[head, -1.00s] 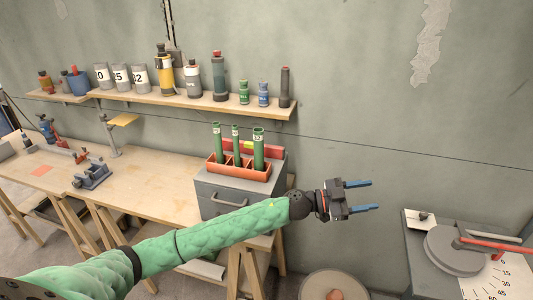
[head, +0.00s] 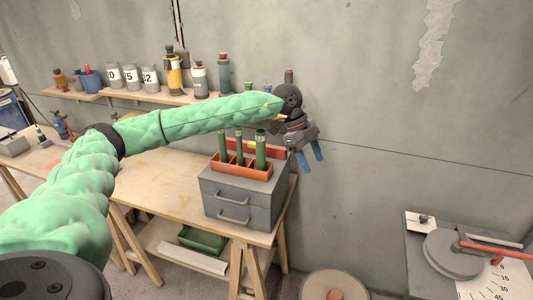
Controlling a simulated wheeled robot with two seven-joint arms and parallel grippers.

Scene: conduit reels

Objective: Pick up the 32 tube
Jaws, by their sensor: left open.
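Several green tubes stand upright in an orange-red rack on a grey drawer box. The 32 tube (head: 260,150) is the rightmost and thickest; its label shows near its top. The middle tube (head: 239,149) and the left tube (head: 222,147) stand beside it in the rack (head: 256,172). My left gripper (head: 311,160) is open, its blue fingers pointing down, to the right of the 32 tube and apart from it. Nothing is between its fingers. My right gripper is not in view.
The drawer box (head: 230,205) stands on the wooden workbench (head: 150,182). A wall shelf (head: 178,100) with bottles and numbered cups runs behind my left arm. A bending machine (head: 452,252) stands at lower right. The wall space right of my gripper is clear.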

